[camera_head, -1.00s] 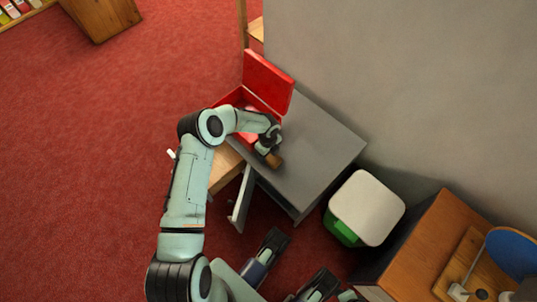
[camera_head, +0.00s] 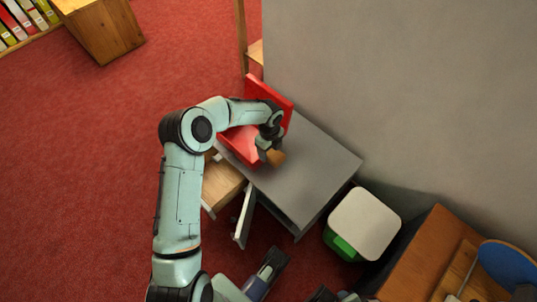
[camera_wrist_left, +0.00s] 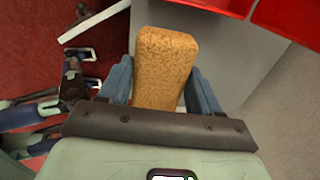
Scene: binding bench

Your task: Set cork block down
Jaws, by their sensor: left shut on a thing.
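The cork block (camera_wrist_left: 165,62) is a tan, speckled block with rounded corners. In the left wrist view it stands out between the two blue fingers of my left gripper (camera_wrist_left: 161,88), which is shut on it. In the head view the cork block (camera_head: 276,157) shows at the tip of my left gripper (camera_head: 268,146), over the grey cabinet top (camera_head: 318,165), just right of the open red box (camera_head: 240,143). Whether the block touches the top cannot be told.
The red box's raised lid (camera_head: 270,101) stands behind the gripper. A wooden drawer (camera_head: 222,184) and a grey door (camera_head: 243,219) stand open at the cabinet's front. A green bin with a pale lid (camera_head: 364,220) stands to the right. The cabinet top's right part is clear.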

